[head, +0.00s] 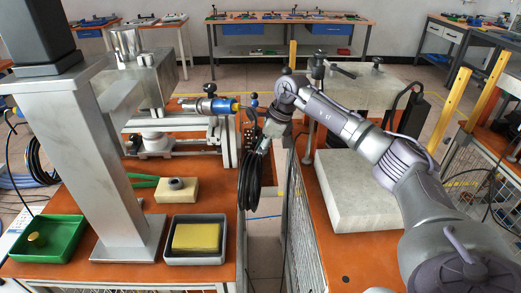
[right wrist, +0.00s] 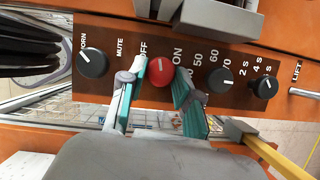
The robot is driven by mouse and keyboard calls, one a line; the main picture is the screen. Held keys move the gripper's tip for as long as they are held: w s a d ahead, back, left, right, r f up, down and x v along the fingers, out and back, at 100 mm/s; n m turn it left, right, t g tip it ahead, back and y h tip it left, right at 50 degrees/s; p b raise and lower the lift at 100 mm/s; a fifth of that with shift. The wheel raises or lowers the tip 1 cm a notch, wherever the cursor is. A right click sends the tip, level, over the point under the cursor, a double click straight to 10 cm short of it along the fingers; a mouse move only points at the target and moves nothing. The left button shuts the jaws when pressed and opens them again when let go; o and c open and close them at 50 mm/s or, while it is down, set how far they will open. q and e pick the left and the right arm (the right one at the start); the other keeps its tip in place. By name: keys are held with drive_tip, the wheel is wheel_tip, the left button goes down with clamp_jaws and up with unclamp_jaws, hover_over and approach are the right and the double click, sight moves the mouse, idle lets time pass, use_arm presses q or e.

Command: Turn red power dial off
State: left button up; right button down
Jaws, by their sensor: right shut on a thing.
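The red power dial (right wrist: 159,72) sits on a brown control panel (right wrist: 205,52) between the labels OFF on the left and ON on the right. A small pale mark shows near its top edge. My right gripper (right wrist: 158,77) has its teal-padded fingers on either side of the dial and is shut on it. In the head view my right gripper (head: 266,135) is at the narrow panel beside the left bench, and the dial itself is too small or hidden to make out there. My left gripper is in neither view.
Black dials (right wrist: 92,63) flank the red one, including a numbered dial (right wrist: 219,79) close to the right finger. Coiled black cables (head: 254,182) hang below my right gripper. A green bin (head: 70,240) and grey tray (head: 168,257) stand on the left bench.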

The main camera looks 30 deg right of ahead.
drive_tip(key=c, duration=0.8)
unclamp_jaws()
drive_tip(key=v, duration=0.7)
drive_tip(key=shift+r, duration=0.25)
drive_tip(key=shift+d, duration=0.1)
